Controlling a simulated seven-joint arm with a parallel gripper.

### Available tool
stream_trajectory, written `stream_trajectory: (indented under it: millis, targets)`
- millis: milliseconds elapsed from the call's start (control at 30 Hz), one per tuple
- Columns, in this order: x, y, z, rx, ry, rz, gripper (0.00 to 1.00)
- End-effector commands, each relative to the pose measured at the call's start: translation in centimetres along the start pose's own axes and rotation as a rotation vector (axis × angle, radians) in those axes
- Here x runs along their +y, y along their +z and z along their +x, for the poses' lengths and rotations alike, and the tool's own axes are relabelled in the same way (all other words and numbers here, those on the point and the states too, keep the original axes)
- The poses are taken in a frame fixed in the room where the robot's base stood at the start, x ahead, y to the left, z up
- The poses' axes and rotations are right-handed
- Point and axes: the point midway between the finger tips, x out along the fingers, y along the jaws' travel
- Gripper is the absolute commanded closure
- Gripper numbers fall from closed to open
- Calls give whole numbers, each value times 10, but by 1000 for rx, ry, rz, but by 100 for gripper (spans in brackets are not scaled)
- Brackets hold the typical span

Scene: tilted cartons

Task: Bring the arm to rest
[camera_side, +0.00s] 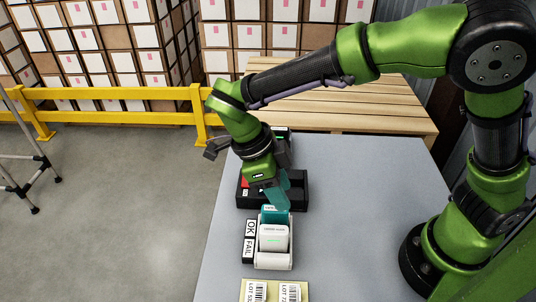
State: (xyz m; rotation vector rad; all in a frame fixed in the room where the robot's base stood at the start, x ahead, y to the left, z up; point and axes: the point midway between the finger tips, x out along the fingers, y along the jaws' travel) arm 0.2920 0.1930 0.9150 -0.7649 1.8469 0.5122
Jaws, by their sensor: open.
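My gripper (268,185) points down over the table, above the front part of a black tray (302,203). Its jaws are open, though the fingers are small and partly hidden against the dark tray. Just in front of it a teal carton (269,214) and a white carton (273,238) sit in a white holder (273,265). The teal one is behind the white one. I cannot tell whether a finger touches the teal carton. A red item (244,182) shows partly in the black tray, beside my gripper.
OK and FAIL labels (249,240) stand left of the holder. A yellowish board with lot labels (273,291) lies at the front edge of view. The grey table (370,220) is clear on the right. A wooden pallet (400,110) and yellow rail (120,118) lie behind.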

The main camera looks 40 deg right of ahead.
Motion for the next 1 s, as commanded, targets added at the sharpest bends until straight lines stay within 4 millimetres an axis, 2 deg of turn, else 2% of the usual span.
stream_trajectory:
  millis: [133, 233, 333, 467, 633, 800, 900, 1000]
  targets:
    - [-1, 1, 0, -5, -5, -76, 59]
    - [-3, 4, 4, -18, -19, -260, 59]
    - [2, 2, 12, -43, -23, -531, 59]
    - [0, -8, 11, -138, -22, -878, 59]
    - [-11, -33, 0, -338, -109, -1334, 59]
    - [-27, -73, -20, -516, -410, -1733, 59]
    - [-37, -99, -31, -530, -648, -1878, 59]
    - [-46, -126, -39, -471, -874, -1945, 59]
